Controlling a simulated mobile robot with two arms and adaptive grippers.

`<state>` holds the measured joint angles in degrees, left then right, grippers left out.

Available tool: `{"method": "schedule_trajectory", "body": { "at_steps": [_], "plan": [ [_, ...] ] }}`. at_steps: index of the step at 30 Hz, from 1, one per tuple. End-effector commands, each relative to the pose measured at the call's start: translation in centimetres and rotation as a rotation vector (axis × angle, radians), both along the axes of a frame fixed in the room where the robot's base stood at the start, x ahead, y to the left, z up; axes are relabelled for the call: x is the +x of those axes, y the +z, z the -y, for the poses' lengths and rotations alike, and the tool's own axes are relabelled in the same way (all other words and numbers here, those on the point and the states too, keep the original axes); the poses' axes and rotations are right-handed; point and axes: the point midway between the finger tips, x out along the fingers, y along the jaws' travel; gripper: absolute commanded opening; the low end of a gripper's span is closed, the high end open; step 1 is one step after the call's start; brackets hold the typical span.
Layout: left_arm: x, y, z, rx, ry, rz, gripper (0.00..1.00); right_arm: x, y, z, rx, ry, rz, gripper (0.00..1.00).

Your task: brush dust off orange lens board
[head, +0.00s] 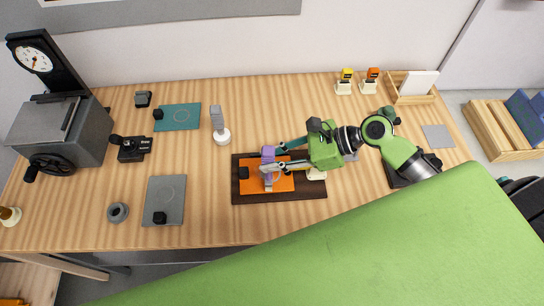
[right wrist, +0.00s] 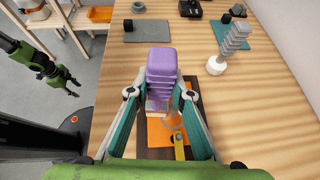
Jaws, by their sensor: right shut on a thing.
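The orange lens board (head: 282,184) lies flat on a dark wooden base (head: 245,197), with a black block (head: 243,173) at its left end. It shows partly in the right wrist view (right wrist: 180,134). My right gripper (right wrist: 160,95) is shut on a purple ribbed brush (right wrist: 161,63) and holds it over the board; in the head view the brush (head: 268,153) is partly covered by the fingers. Its pale lower end is low over the board; I cannot tell whether it touches. My left gripper (right wrist: 68,82) hangs empty off the table, fingers apart.
A grey ribbed brush (head: 217,118) stands in a white holder left of the base. Teal (head: 177,117) and grey (head: 166,199) boards lie further left. My green arm covers the front right.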

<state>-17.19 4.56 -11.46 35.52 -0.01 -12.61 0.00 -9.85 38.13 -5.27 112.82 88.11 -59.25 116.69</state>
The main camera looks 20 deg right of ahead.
Motion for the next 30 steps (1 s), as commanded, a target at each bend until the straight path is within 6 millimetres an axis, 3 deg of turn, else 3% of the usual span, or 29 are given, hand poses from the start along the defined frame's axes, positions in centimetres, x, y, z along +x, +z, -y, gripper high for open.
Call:
{"method": "schedule_trajectory", "body": {
  "at_steps": [22,30],
  "plan": [
    [0.0,-0.1,0.0,0.0,0.0,0.0,0.4,0.0,-0.7,0.0,0.001,0.0,0.0,0.0],
    [0.0,0.4,0.0,0.0,0.0,0.0,0.4,1.9,-0.5,0.7,0.001,-0.001,0.001,0.0]
  ]
}}
